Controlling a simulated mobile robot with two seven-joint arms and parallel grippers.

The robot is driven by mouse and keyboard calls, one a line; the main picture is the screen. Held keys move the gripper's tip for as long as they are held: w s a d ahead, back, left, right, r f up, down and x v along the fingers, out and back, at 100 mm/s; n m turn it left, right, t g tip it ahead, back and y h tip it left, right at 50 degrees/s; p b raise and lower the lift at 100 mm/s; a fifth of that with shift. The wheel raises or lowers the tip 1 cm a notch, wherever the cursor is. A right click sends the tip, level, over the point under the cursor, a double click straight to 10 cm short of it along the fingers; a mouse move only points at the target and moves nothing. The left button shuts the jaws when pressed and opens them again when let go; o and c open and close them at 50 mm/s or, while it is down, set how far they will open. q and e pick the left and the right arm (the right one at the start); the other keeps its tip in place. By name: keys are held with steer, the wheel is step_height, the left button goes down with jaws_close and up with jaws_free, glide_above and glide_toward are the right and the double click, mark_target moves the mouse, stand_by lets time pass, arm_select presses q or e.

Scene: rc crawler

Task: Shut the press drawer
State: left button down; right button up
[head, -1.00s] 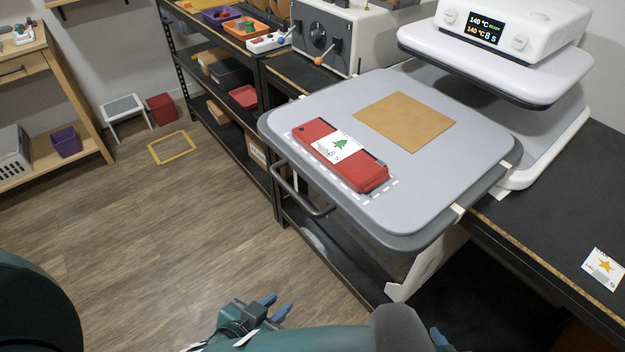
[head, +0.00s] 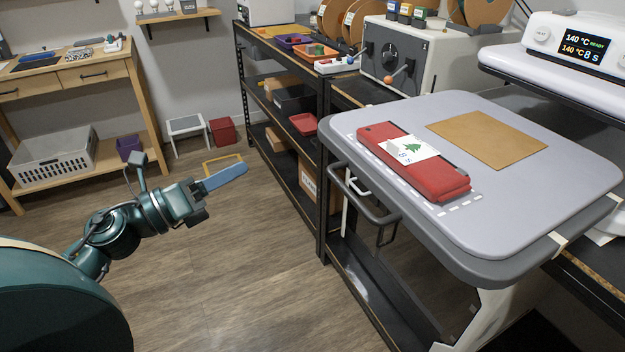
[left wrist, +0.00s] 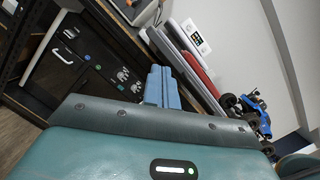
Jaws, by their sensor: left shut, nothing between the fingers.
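The press drawer (head: 390,120) is a flat grey platen pulled out toward me from the white heat press (head: 575,45). Its dark bar handle (head: 362,203) is on the near left edge. A red case (head: 415,160) with a tree-printed white sheet and a tan square sheet (head: 487,138) lie on it. My left gripper (head: 240,172) is left of the handle, apart from it, over the floor in the picture. Its blue fingers are shut and empty; they also show in the left wrist view (left wrist: 162,86). The right gripper is out of view.
A black shelf unit (head: 322,210) stands left of the drawer, with a grey machine (head: 425,60) behind. A wooden table (head: 75,75) is at the far left. A blue toy crawler (left wrist: 255,105) shows in the left wrist view.

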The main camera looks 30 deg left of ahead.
arm_select(q)
steer(key=r+m+g+h+b, duration=0.1)
steer(key=m+g, duration=0.1)
steer(key=m, duration=0.6)
steer(key=m+p, duration=0.1)
steer(key=p, duration=0.3)
glide_toward(326, 141)
steer(key=shift+g, duration=0.4)
steer(key=x, duration=0.5)
steer(key=shift+w+r, duration=0.3)
steer(key=shift+r, duration=0.1)
steer(key=shift+w+d+f+p, duration=0.1)
steer(key=shift+w+d+p, duration=0.25)
steer(key=shift+w+p, duration=0.1)
steer(key=shift+w+d+f, duration=0.1)
steer(key=shift+f, duration=0.05)
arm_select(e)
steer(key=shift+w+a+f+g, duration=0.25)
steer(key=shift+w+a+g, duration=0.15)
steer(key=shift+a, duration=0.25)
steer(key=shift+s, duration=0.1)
